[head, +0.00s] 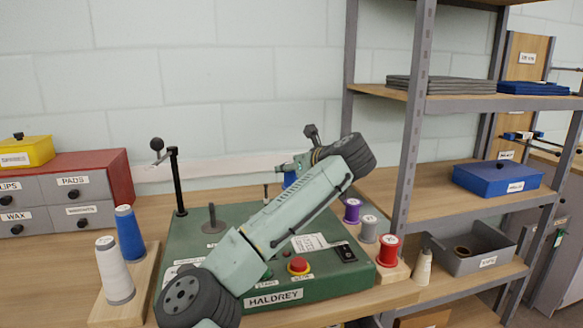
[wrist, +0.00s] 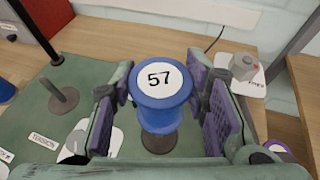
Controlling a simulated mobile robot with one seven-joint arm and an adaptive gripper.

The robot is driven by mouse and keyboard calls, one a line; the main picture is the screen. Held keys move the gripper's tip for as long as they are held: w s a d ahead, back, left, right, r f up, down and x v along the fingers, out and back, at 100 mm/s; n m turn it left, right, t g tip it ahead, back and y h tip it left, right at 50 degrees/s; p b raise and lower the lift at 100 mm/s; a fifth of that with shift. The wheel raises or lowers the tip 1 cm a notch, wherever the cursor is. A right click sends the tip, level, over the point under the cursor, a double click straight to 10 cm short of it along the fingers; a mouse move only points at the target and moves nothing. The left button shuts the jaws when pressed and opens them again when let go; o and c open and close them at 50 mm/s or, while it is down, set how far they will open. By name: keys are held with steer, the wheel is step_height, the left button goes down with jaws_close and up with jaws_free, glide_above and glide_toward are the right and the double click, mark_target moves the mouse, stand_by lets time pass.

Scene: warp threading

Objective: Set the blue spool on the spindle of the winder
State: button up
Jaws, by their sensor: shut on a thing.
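The blue spool (wrist: 160,88), with a white top marked 57, is upright between the pads of my gripper (wrist: 163,112), which is shut on it. In the head view a bit of the blue spool (head: 290,179) shows behind my arm. The green winder (head: 262,296), labelled HALDREY, stands on the bench. A dark round disc (wrist: 158,144) shows just below the spool; whether the spool touches it or a spindle enters it is hidden. Another grey post on a round base (wrist: 62,98) stands to the left, also seen in the head view (head: 212,218).
A tall black post (head: 178,185) rises at the winder's back left. White (head: 115,270) and blue (head: 130,233) cones stand on a wooden board at left. Purple, grey and red spools (head: 388,250) stand at right, beside a metal shelf (head: 408,130). A grey knobbed device (wrist: 242,68) sits behind.

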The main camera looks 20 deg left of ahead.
mark_target(291, 182)
steer(key=shift+f+b, duration=1.9)
steer(key=shift+f, duration=1.6)
steer(key=shift+f+b, duration=0.4)
steer(key=shift+f, duration=0.35)
steer(key=o, duration=1.2)
steer(key=shift+s+r, duration=0.1)
